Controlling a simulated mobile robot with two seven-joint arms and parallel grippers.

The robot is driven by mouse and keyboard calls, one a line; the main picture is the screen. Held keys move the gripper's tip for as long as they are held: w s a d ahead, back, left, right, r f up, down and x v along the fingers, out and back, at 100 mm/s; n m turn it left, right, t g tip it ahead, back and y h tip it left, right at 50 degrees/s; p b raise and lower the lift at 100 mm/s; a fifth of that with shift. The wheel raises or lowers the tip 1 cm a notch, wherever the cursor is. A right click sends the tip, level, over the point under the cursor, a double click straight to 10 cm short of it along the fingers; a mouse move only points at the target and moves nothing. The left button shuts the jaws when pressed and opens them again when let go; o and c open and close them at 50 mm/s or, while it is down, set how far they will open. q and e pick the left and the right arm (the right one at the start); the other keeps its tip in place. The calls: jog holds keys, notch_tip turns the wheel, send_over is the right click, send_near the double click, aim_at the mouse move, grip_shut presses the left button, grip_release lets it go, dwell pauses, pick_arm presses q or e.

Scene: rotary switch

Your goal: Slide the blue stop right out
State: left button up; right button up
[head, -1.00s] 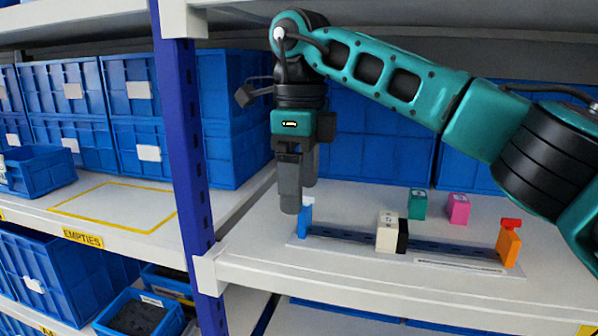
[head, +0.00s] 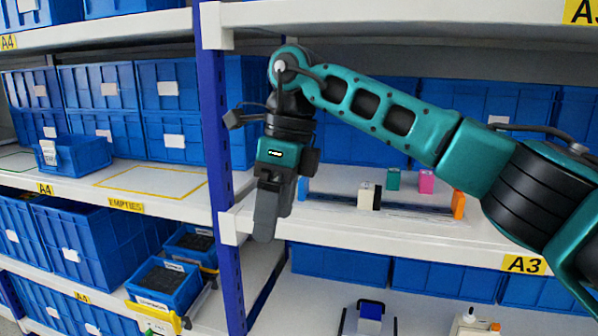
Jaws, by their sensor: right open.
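The blue stop (head: 304,188) stands at the left end of a dark slide rail (head: 412,207) on the middle shelf. Its lower part is close behind my gripper in the picture. A cream block (head: 365,197) with a black face sits on the rail, and an orange stop (head: 458,204) stands at its right end. My right gripper (head: 275,224) is open and empty. Its fingers point down at the shelf's front left corner, left of and in front of the blue stop, apart from it. My left gripper is not in view.
A green block (head: 393,180) and a pink block (head: 426,182) stand behind the rail. A blue shelf post (head: 213,120) rises left of my gripper. Blue bins (head: 470,115) line the back. A yellow-outlined area (head: 150,182) on the left shelf is empty.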

jog(key=s+a+f+m+g+y, duration=0.2)
jog(key=s+a+f+g+y, duration=0.15)
jog(key=a+y, duration=0.25)
jog(key=s+a+f+m+g+y, duration=0.1)
jog(key=s+a+f+g+y, duration=0.1)
jog(key=s+a+g+y, duration=0.3)
jog(key=w+d+f+m+t, duration=0.4)
jog(key=d+f+m+t, duration=0.35)
jog(key=m+t, duration=0.75)
jog(key=w+d+f+m+t, duration=0.3)
jog(key=d+f+m+t, duration=0.4)
jog(key=m+t, duration=0.8)
jog(key=s+d+f+m+g+h+p, duration=0.1)
jog(key=s+d+f+m+g+h, duration=0.8)
jog(key=s+d+f+m, duration=0.6)
notch_tip(320, 180, down, 6)
jog(key=s+d+h, duration=0.2)
jog(key=shift+d+r+m+g, duration=0.25)
jog(key=shift+d+m+g, duration=0.05)
jog(key=shift+m+g, duration=0.1)
jog(key=shift+o, duration=0.2)
